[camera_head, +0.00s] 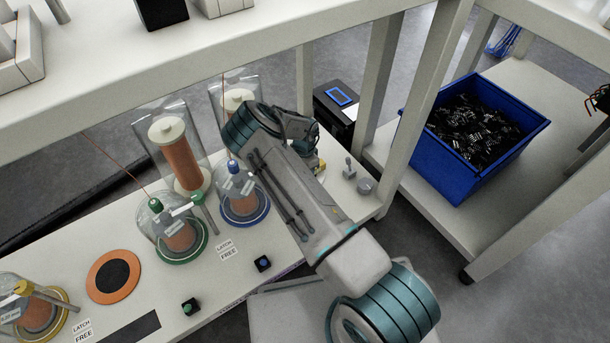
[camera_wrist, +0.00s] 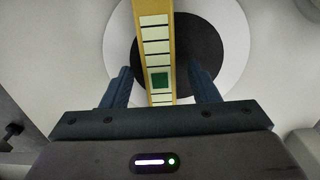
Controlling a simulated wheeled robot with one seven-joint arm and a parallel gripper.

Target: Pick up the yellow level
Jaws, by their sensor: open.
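The yellow level (camera_wrist: 155,48) shows in the wrist view as a yellow strip with pale segments and one green square. It runs from the top edge down between the fingers of my gripper (camera_wrist: 162,76). My gripper is open, with one dark finger on each side of the level and a visible gap on both sides. The level's lower end is hidden behind the gripper body. In the head view my arm covers much of the work area around the gripper, and I cannot make out the level clearly there.
A black disc with a pale ring (camera_wrist: 231,45) lies behind the level. On the white bench (camera_head: 60,255) stand domed spools with a green base (camera_head: 182,255) and a blue base (camera_head: 246,218). A blue bin (camera_head: 437,161) of black parts is on the right shelf. An upper shelf (camera_head: 200,60) overhangs the bench.

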